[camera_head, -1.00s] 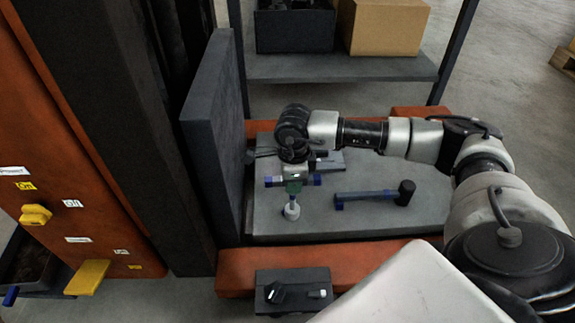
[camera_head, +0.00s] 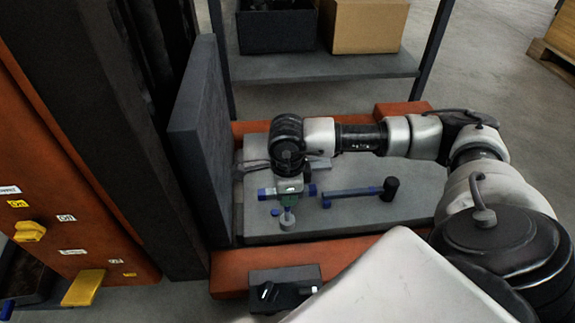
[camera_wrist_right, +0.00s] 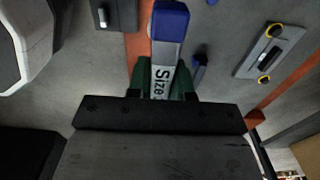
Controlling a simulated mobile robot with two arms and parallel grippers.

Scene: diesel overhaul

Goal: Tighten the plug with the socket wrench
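My right gripper (camera_head: 290,192), with green fingers, points down over the grey bench top. It is shut on a grey tool with blue ends (camera_head: 265,193), seemingly the socket wrench. In the right wrist view the tool (camera_wrist_right: 170,22) lies between the fingers, its label reading "Size". A blue stem with a pale round end (camera_head: 287,224) shows straight below the gripper; whether it touches the bench is unclear. Another tool with a blue bar and black cylindrical head (camera_head: 390,188) lies on the bench to the right. I cannot make out the plug for certain. My left gripper is out of view.
The grey bench top (camera_head: 415,210) has an orange frame (camera_head: 230,272). A dark upright panel (camera_head: 200,140) stands close on the left. A black box with a knob (camera_head: 284,285) sits at the front. A shelf (camera_head: 320,68) behind holds a dark bin and a cardboard box (camera_head: 367,25).

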